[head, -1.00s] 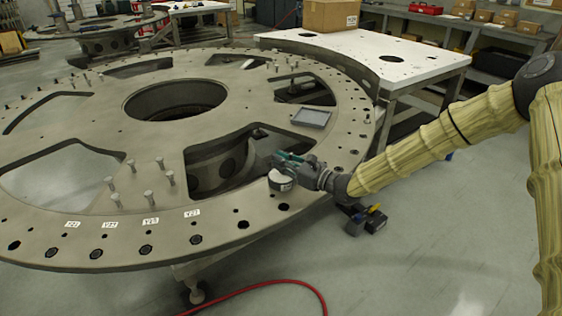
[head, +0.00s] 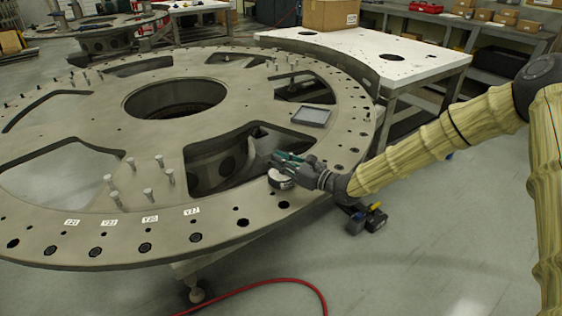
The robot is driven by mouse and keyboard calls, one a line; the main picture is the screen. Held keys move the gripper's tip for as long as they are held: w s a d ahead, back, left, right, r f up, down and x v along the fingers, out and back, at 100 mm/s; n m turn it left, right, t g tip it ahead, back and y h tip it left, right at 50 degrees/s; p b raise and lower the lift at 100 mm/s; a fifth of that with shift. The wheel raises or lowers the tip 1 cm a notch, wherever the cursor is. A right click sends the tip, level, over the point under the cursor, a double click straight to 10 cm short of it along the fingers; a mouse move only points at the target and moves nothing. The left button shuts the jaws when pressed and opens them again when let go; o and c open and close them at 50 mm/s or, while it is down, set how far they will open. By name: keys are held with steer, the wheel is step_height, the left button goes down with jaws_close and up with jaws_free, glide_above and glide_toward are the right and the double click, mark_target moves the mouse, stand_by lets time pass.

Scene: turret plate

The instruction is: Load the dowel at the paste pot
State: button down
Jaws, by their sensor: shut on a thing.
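My gripper (head: 277,160) is at the end of the arm that reaches in from the right, over the plate's front right rim. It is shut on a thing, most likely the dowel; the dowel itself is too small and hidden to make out. The paste pot (head: 281,183), a small round pot with a pale side, stands on the rim just under the gripper. The fingers partly cover its top. I cannot tell whether the held dowel touches the pot or the paste.
The big turret plate (head: 100,168) has wide cut-outs and many rim holes. Upright pins (head: 149,194) stand at its front left. A shallow grey tray (head: 311,116) lies behind the gripper. A white table (head: 370,50) with a carton (head: 331,14) is beyond. A red hose lies on the floor.

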steer(key=shift+r, duration=0.1)
stand_by(0.6)
steer(key=shift+r+p, duration=1.5)
steer(key=shift+r, duration=1.9)
